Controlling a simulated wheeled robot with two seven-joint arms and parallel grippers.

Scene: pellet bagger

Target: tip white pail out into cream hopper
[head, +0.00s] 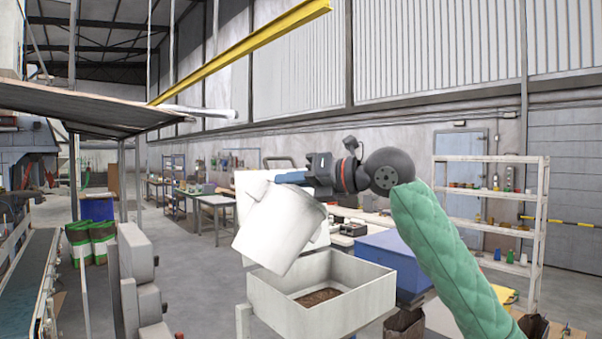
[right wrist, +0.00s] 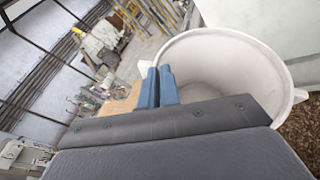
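The white pail (head: 278,232) hangs tilted in the head view, its base low and to the left, above the back left part of the cream hopper (head: 350,310). My right gripper (head: 294,178) is shut on the pail's rim. In the right wrist view the blue fingers (right wrist: 158,88) pinch the rim of the pail (right wrist: 225,45). The visible inside of the pail looks pale and bare; its lower part is hidden by the gripper. Brown pellets (head: 318,297) lie in the hopper and show at the right edge of the right wrist view (right wrist: 304,130). My left gripper is out of view.
A blue box (head: 393,262) stands close behind the hopper on the right. A pale panel (head: 250,190) rises behind the pail. White shelving (head: 540,215) stands at the right, and a conveyor (head: 25,275) at the left.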

